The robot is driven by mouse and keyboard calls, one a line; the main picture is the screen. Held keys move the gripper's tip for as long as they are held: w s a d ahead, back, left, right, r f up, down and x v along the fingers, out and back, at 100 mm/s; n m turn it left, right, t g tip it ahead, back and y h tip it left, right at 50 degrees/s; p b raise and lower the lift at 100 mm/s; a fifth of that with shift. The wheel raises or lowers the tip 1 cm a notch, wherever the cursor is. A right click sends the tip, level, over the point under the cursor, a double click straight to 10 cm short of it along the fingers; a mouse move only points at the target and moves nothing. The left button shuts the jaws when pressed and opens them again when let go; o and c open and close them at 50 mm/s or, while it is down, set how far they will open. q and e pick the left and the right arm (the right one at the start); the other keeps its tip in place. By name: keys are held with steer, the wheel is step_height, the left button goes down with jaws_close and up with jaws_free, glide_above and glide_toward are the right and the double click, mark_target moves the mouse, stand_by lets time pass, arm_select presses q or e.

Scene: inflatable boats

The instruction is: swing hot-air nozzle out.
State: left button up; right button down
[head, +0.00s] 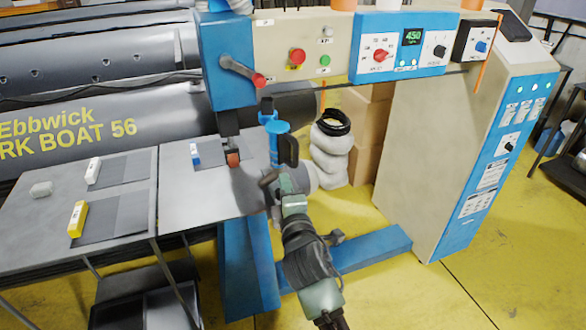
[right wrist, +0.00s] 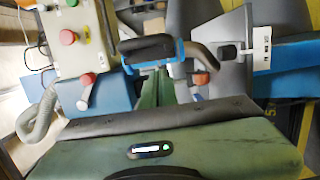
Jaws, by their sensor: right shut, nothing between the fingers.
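The hot-air tool is a blue upright cylinder (head: 274,130) with a black handle (head: 289,150), below the machine head. In the right wrist view the black handle (right wrist: 147,48) lies across the top of my fingers, and a grey-brown bent nozzle (right wrist: 207,57) curves from the blue body towards an orange roller (right wrist: 200,79). My right gripper (head: 286,172) is shut and empty, close below the handle; it also shows in the right wrist view (right wrist: 158,76). I cannot tell whether it touches the handle. It partly hides the tool's lower end. My left gripper is not in view.
A control panel (head: 285,45) with a red button and a lever (head: 240,70) is above. A grey worktable (head: 200,195) with patches stands left. The beige and blue cabinet (head: 420,150) stands right. A blue base beam (head: 350,255) crosses the yellow floor.

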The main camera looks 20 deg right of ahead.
mark_target(294, 163)
steer(key=shift+w+d+p, duration=0.35)
steer(key=shift+w+d, duration=0.5)
steer(key=shift+w, duration=0.2)
steer(key=shift+w+d+p, duration=0.35)
steer(key=shift+w+d, duration=0.5)
steer(key=shift+w, duration=0.15)
steer(key=shift+d, duration=0.1)
steer(key=shift+d+n+y+p, duration=0.3)
steer(key=shift+d+p, duration=0.05)
steer(key=shift+p, duration=0.25)
steer(key=w+d+n+y+p, duration=0.1)
steer(key=w+d+y+p, duration=0.1)
steer(key=d, duration=0.8)
steer(key=shift+w+d, duration=0.25)
steer(key=shift+w, duration=0.6)
